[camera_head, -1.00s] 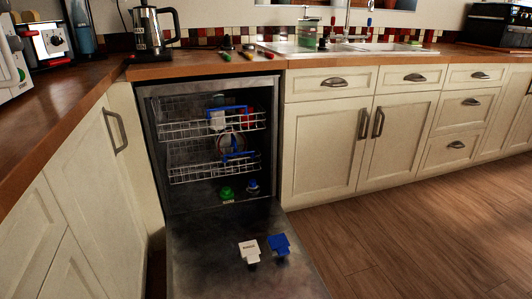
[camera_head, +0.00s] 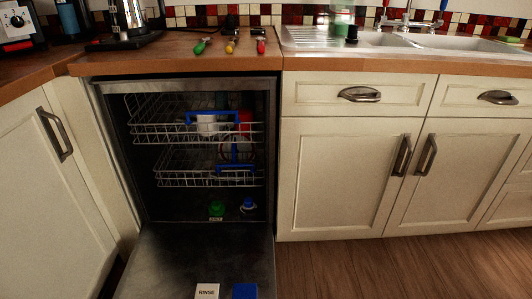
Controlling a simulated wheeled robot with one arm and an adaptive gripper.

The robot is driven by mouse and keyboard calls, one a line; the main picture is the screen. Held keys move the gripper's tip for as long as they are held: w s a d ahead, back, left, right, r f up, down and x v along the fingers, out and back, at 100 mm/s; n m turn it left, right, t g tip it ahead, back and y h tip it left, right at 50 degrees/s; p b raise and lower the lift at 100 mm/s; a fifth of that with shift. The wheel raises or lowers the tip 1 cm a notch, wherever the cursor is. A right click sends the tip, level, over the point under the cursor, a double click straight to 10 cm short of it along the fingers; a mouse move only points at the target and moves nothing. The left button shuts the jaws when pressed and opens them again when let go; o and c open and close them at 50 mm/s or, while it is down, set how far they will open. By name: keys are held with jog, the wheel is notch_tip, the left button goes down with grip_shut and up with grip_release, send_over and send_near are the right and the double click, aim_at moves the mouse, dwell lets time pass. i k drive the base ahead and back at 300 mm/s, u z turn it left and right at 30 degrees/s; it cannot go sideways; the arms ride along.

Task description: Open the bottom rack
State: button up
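The dishwasher stands open under the counter, its dark door (camera_head: 185,262) lowered toward the floor. The bottom rack (camera_head: 185,176) is a wire basket inside the cavity, with a blue handle (camera_head: 236,169) at its front. It looks pushed in. The upper rack (camera_head: 160,130) sits above it, also inside, with its own blue handle (camera_head: 215,115). A white item and a red item show in the upper rack. A round dish shape shows around the bottom rack, partly hidden by wires. My gripper is not in view.
A green knob (camera_head: 216,208) and a blue knob (camera_head: 248,205) are low in the cavity. A white "RINSE" tab (camera_head: 207,291) and a blue tab (camera_head: 244,291) are on the door. Cabinets (camera_head: 350,180) stand right, another (camera_head: 45,190) left. Wood floor (camera_head: 400,265) is clear at right.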

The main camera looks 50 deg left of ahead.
aim_at(218, 171)
jog(key=i, duration=2)
jog(key=u, duration=4.2)
jog(key=i, duration=1)
